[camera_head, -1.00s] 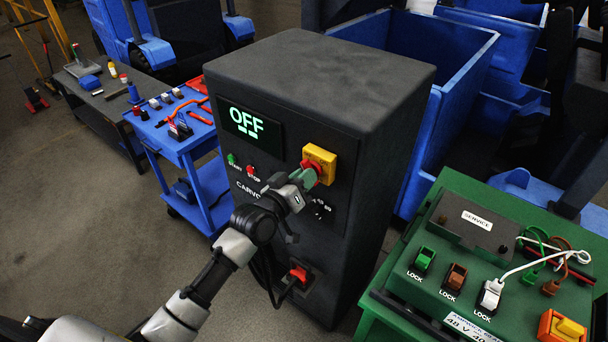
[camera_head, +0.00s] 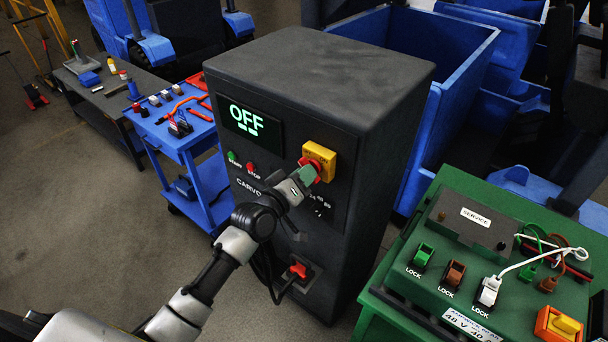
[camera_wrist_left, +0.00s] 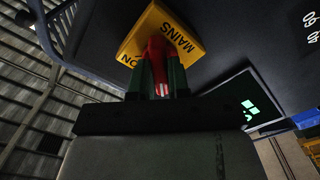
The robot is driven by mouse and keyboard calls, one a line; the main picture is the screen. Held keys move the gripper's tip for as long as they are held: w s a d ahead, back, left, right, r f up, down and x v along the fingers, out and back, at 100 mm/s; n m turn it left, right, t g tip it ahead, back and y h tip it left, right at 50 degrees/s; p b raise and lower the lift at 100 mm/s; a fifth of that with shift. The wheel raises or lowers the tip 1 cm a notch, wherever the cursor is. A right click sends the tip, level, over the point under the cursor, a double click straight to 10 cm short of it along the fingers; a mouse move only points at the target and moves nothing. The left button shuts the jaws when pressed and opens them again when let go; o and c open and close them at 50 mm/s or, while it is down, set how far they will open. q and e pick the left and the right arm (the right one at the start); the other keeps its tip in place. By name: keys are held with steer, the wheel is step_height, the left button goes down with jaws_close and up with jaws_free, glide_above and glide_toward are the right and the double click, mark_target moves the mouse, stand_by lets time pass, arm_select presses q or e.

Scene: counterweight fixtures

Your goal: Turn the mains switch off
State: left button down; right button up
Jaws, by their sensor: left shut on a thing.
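The mains switch has a yellow plate (camera_head: 322,152) and a red knob (camera_head: 318,168), mounted on the front of a dark grey cabinet (camera_head: 330,75). In the left wrist view the yellow plate (camera_wrist_left: 180,38) reads "MAINS", with "ON" at one edge, and the red knob (camera_wrist_left: 157,55) lies between my green fingers. My left gripper (camera_head: 308,175) is shut on the red knob; it also shows in the left wrist view (camera_wrist_left: 158,78). Part of the knob is hidden by the fingers. The cabinet display (camera_head: 246,117) reads "OFF" in green. My right gripper is not in view.
Green start and red stop buttons (camera_head: 250,168) sit left of the switch, and a red connector (camera_head: 298,269) is plugged in below. A green bench (camera_head: 470,240) with lock switches stands at the right, a blue cart (camera_head: 190,145) at the left.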

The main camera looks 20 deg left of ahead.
arm_select(q)
steer(key=c, duration=1.1)
jaws_free()
steer(key=b+v, duration=0.3)
steer(key=v, duration=0.7)
steer(key=shift+s+a, duration=0.15)
steer(key=shift+s, duration=0.25)
